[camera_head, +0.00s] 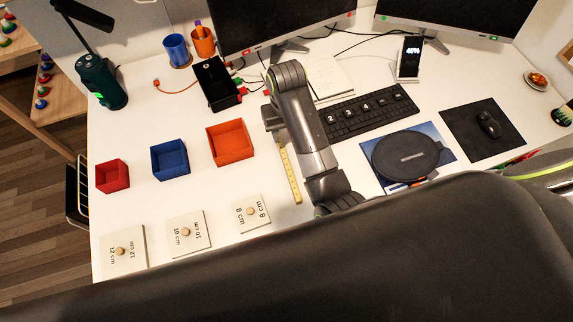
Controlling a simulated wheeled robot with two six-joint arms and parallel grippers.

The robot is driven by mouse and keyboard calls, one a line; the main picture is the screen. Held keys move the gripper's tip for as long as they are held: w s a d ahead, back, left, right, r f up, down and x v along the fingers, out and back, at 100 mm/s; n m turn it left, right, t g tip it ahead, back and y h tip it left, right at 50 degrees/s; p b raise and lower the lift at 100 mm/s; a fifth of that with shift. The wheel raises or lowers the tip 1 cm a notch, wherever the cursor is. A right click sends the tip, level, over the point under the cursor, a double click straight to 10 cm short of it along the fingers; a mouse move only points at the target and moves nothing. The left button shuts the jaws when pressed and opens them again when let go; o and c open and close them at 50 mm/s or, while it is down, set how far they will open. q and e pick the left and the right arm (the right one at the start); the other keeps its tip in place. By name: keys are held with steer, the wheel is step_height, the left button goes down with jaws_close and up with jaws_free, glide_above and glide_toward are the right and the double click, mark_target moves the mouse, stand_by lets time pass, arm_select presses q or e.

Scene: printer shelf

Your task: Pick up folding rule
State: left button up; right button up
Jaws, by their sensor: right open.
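The folding rule (292,178) is a thin yellow strip with dark marks. It lies flat on the white desk, to the right of the orange box, running nearly straight toward the desk's front. My right gripper (275,125) is open and empty, just beyond the rule's far end. My right arm bends over the desk just right of the rule and may hide part of it. I cannot tell the gripper's exact height above the desk. My left gripper is not in view.
Red (113,176), blue (169,159) and orange (230,142) open boxes stand left of the rule. Lids with knobs, one marked 8 cm (251,213), lie in front. A keyboard (369,111) and a round black case (406,157) are to the right.

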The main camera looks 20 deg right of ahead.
glide_toward(287, 162)
steer(key=f, duration=0.1)
steer(key=f+p, duration=0.1)
steer(key=f, duration=0.1)
steer(key=shift+w, duration=0.2)
steer(key=shift+s+f, duration=0.1)
steer(key=shift+f, duration=0.1)
step_height(287, 162, down, 4)
steer(key=shift+s+r+p, duration=0.1)
steer(key=shift+r+p, duration=0.05)
steer(key=shift+p, duration=0.25)
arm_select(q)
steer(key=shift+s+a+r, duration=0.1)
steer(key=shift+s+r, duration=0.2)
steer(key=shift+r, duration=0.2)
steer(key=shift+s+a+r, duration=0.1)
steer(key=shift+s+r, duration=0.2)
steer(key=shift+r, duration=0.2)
arm_select(e)
steer(key=shift+f, duration=0.7)
jaws_close()
